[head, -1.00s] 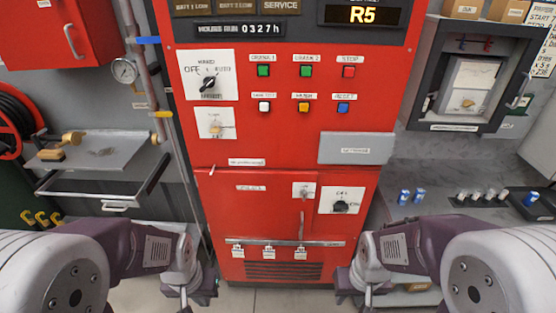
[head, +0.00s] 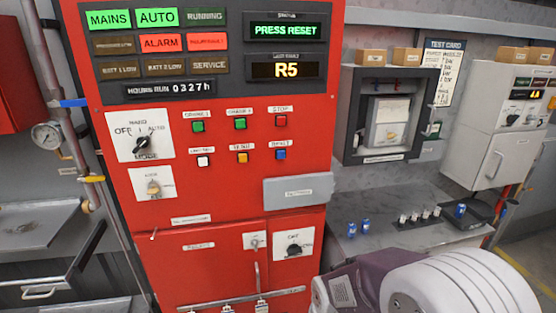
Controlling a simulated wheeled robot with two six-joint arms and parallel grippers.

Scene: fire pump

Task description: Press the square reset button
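The red fire pump panel (head: 230,190) fills the middle of the head view. The upper row has two green buttons (head: 198,126) and a red one (head: 280,121) marked STOP. The status display (head: 285,30) reads PRESS RESET, and the one below reads R5. My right arm is at the lower right, with its gripper out of frame. My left gripper is also out of view.
A rotary mode switch (head: 141,142) and a key switch (head: 153,187) sit left of the buttons. A grey box (head: 298,190) projects below the blue button. A shelf (head: 400,205) with blue cans (head: 365,226) stands right. Pipes and a gauge (head: 46,135) are left.

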